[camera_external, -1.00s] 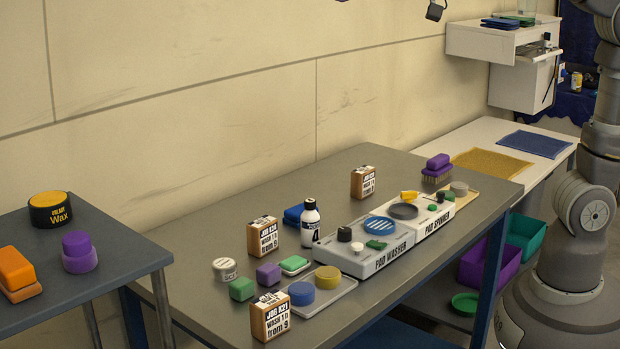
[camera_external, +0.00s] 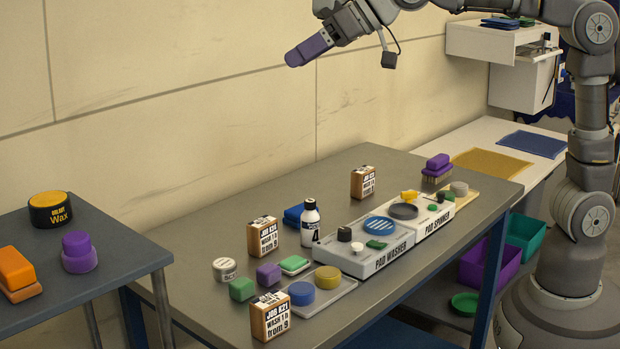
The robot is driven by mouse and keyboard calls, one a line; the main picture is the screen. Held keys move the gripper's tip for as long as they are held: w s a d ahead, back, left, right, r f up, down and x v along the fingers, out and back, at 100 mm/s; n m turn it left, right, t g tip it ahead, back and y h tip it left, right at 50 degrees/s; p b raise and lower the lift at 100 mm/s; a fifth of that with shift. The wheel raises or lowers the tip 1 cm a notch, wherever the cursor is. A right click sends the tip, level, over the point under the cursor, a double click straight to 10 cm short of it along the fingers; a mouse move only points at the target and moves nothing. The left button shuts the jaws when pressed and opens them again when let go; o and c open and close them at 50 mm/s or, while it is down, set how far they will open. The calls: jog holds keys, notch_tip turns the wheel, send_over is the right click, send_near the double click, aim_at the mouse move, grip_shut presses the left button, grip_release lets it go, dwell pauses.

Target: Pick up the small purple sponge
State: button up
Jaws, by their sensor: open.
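The small purple sponge (camera_external: 268,274) is a block on the front left part of the grey workbench (camera_external: 205,235). My gripper (camera_external: 296,57), with purple fingers, is high above the bench near the back wall, well apart from the sponge. It points down and left and has nothing visible in it; the gap between its fingers is hard to see from this side.
Near the sponge are a round tin (camera_external: 225,269), a tray (camera_external: 338,285) with blue and yellow round pads, and job boxes (camera_external: 270,316). A white bottle (camera_external: 310,224) stands behind, and a pad washer (camera_external: 380,260) is to the right. The bench's back left is clear.

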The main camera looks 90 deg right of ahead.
jog(key=w+d+f+m+g+h, duration=0.1)
jog(key=w+d+f+m+g, duration=0.15)
jog(key=f, duration=0.85)
jog(key=w+d+f+m+g, duration=0.15)
jog(key=w+f, duration=0.25)
jog(key=f, duration=0.7)
jog(key=m+g+h, duration=0.1)
jog(key=g, duration=0.3)
send_near(270, 268)
jog(key=f, duration=0.2)
jog(key=b+x, duration=0.1)
jog(key=x, duration=0.3)
jog(key=b+x, duration=0.2)
jog(key=x, duration=0.1)
jog(key=shift+w+d+f+b, duration=0.25)
jog(key=shift+w+d+b, duration=0.05)
jog(key=shift+w+d, duration=0.05)
jog(key=shift+r, duration=0.1)
jog(key=c, duration=0.7)
